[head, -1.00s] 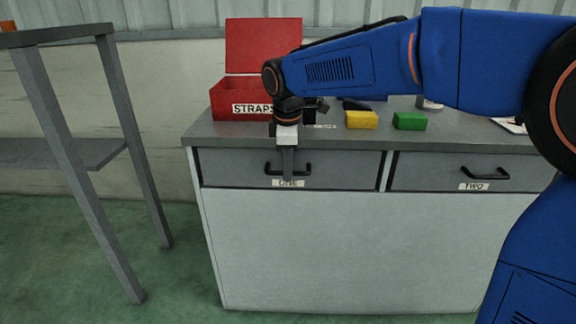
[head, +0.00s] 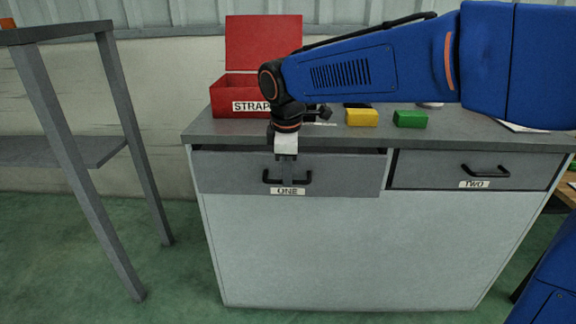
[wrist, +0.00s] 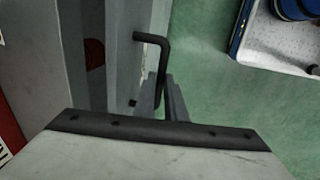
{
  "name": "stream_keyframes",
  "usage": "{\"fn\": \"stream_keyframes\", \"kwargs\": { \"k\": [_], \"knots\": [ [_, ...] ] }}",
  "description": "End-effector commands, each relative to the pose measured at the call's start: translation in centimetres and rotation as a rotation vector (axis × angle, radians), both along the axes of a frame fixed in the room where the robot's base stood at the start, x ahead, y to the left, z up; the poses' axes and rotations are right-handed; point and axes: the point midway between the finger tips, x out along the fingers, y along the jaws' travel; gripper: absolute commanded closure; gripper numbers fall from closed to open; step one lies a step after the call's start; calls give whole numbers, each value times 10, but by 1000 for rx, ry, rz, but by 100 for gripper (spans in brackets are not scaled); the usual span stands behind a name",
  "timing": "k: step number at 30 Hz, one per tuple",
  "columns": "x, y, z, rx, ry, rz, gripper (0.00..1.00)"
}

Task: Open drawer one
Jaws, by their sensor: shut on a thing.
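Drawer one (head: 230,174) is the left grey drawer of the cabinet, with a label reading ONE. It stands a little way out, with a dark gap along its top edge. Its black bar handle (head: 305,178) also shows in the wrist view (wrist: 164,50). My gripper (head: 287,178) points down at the drawer front and is shut on the handle. In the wrist view its fingers (wrist: 166,98) lie around the handle bar. In that view the open gap shows part of the drawer's inside, with a dark reddish round thing (wrist: 94,53) in it.
Drawer two (head: 425,170) to the right is shut. On the worktop (head: 470,137) are an open red STRAPS box (head: 225,97), a yellow block (head: 361,118) and a green block (head: 410,119). A grey rack (head: 60,130) stands to the left. Green floor in front is clear.

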Motion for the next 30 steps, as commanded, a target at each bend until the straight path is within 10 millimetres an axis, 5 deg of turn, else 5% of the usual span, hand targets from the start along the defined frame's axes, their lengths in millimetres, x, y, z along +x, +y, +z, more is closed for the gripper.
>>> {"fn": "stream_keyframes", "kwargs": {
  "k": [15, 21, 30],
  "knots": [
    [-141, 5, 1, 2, -1, 5, 100],
    [-179, 6, 1, 1, -1, 4, 100],
    [-209, 8, 1, 2, -1, 1, 100]
  ]
}}
